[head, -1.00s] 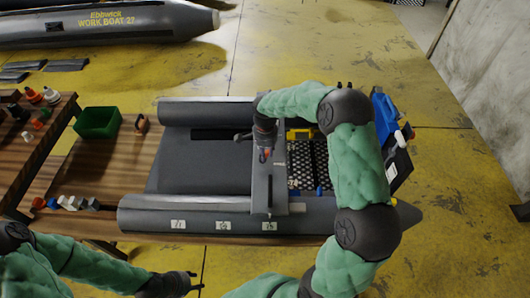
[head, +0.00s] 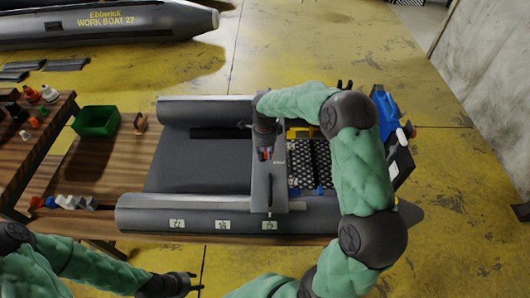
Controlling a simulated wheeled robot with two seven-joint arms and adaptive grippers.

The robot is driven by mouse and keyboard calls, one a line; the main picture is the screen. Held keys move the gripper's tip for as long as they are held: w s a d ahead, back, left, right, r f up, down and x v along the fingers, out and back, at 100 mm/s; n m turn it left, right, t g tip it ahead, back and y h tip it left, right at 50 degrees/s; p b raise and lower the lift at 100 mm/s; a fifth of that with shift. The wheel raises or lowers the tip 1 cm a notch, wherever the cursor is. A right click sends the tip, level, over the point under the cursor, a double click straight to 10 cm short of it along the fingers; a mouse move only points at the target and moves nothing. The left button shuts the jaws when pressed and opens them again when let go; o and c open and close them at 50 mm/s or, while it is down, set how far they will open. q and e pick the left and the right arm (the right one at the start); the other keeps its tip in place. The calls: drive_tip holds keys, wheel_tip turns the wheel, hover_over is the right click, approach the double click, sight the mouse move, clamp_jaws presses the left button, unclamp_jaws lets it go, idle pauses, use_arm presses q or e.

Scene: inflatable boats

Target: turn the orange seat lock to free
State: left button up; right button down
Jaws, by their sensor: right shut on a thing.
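A grey inflatable boat (head: 190,170) lies on the wooden bench in the middle of the head view. A grey seat (head: 268,190) spans it from side to side. My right gripper (head: 265,155) points down at the seat and is shut on the orange seat lock (head: 263,156). Only a small orange bit of the lock shows; the gripper and wrist hide the rest, so its angle cannot be read. My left gripper (head: 196,280) is at the bottom of the view, empty, its fingers apart, in front of the boat's near tube.
A green bin (head: 97,122) and an orange-and-dark item (head: 140,123) stand on the bench (head: 95,160) left of the boat. Several small caps lie near its left end. A blue object (head: 386,115) is at the right. Another boat (head: 100,25) lies behind on the yellow floor.

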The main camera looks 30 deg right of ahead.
sight(265, 154)
idle(0.3)
drive_tip(key=c, duration=1)
unclamp_jaws()
wheel_tip(265, 154, up, 12)
